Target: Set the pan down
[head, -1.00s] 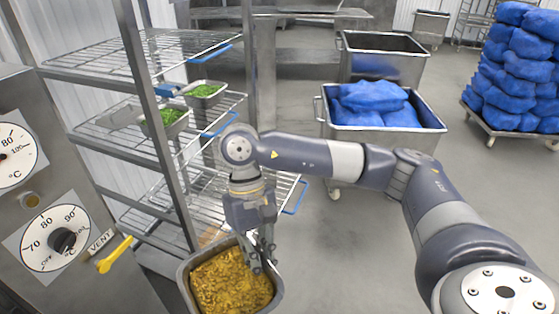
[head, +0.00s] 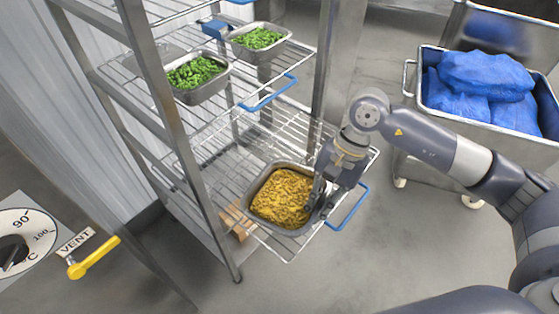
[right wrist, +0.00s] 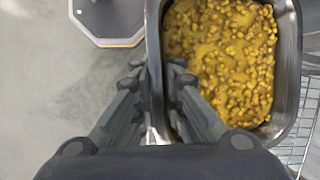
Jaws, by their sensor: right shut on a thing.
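The pan (head: 283,196) is a steel tray filled with yellow food. In the head view it is at a lower wire shelf (head: 240,172) of the rack, near the shelf's front edge. I cannot tell whether its base touches the wires. My right gripper (head: 318,196) is shut on the pan's right rim. In the right wrist view the fingers (right wrist: 157,82) straddle the wall of the pan (right wrist: 290,60), and the pan looks level. My left gripper is not in view.
Two pans of green food, one nearer (head: 198,78) and one farther (head: 259,40), stand on the shelf above. A rack post (head: 165,100) rises left of the pan. A blue handle (head: 348,208) is at the shelf's right edge. A cart with blue bags (head: 482,85) stands at right.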

